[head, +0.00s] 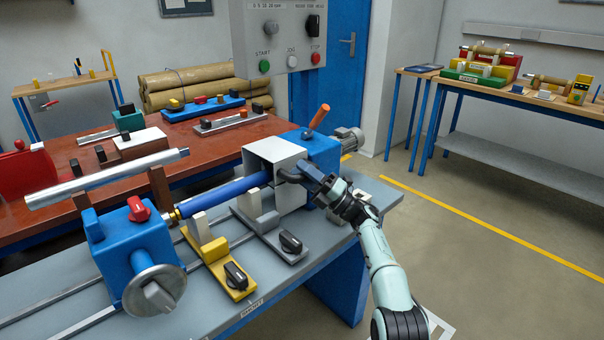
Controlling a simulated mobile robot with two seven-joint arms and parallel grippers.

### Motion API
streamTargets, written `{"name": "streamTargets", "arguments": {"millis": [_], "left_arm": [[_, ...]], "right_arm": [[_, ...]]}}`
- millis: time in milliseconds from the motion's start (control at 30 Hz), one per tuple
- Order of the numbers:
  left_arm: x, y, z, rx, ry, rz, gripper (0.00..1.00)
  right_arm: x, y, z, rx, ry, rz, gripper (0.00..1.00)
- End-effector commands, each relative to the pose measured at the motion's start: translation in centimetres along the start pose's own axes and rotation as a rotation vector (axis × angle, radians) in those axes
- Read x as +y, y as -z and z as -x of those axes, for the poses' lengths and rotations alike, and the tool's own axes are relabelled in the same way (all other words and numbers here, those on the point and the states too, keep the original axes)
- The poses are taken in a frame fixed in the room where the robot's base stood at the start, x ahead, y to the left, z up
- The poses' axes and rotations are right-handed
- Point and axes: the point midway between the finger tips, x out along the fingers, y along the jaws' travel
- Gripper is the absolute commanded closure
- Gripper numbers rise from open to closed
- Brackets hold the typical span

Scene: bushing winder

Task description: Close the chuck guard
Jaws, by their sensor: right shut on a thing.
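The chuck guard (272,150) is a light grey box-shaped cover in front of the blue headstock (318,150) of the winder. The end of the blue roller (225,194) runs up to its left side. My right gripper (302,176) is at the guard's front right side, shut on a dark handle there; the fingers hide most of the handle. How far the guard is swung cannot be told, and the chuck itself is hidden. My left gripper is not in view.
A grey control box (278,35) hangs above the headstock, and an orange-handled lever (319,116) stands up from it. Yellow (218,250) and grey (267,222) supports with black knobs stand on the rails. The blue tailstock (135,250) is at left. Free floor lies at right.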

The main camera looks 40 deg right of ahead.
Motion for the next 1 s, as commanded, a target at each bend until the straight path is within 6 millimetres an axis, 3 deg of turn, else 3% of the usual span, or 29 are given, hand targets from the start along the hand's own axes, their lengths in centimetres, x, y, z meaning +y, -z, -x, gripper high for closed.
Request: {"name": "streamTargets", "arguments": {"millis": [267, 300, 333, 733, 1000], "left_arm": [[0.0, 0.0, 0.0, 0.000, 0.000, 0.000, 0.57], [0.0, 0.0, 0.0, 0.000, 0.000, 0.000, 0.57], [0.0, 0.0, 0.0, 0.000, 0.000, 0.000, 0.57], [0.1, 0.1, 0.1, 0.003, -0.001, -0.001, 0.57], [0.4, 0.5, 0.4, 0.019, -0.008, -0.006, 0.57]], "right_arm": [[-0.5, 0.1, 0.3, 0.007, 0.012, -0.004, 1.00], [-0.5, 0.1, 0.3, 0.007, 0.012, -0.004, 0.59], [-0.5, 0.1, 0.3, 0.006, 0.011, -0.004, 0.49], [-0.2, 0.0, 0.4, 0.003, 0.007, -0.002, 0.48], [-0.1, 0.0, 3.1, -0.001, 0.008, -0.004, 0.48]]}}
